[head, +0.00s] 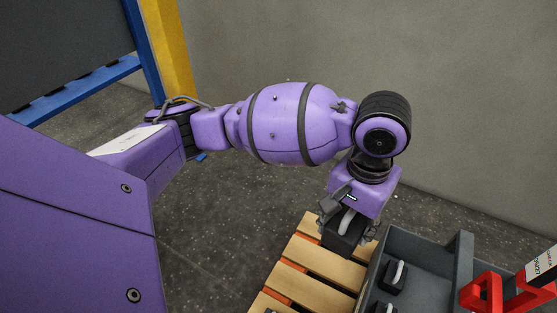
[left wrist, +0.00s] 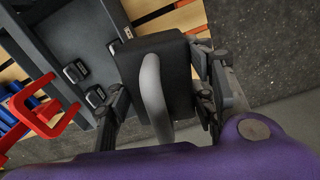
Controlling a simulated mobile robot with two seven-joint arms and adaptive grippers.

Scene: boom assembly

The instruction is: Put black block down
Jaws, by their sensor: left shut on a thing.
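The black block (head: 341,239) has a curved light grey handle and is held below my left gripper (head: 349,222), at the far end of the wooden pallet (head: 292,272). In the left wrist view the black block (left wrist: 178,72) sits between the two fingers of my left gripper (left wrist: 165,97), which is shut on it. The block hangs over or near the pallet slats beside the grey bin (head: 413,241). I cannot tell if its underside touches the slats. My right gripper is not in view.
Smaller-looking black blocks with light handles (head: 394,277) are inside the grey bin. A red frame-like part (head: 490,292) and a labelled part (head: 546,265) are at the right. The near pallet slats look mostly clear. A grey wall (head: 450,90) stands behind.

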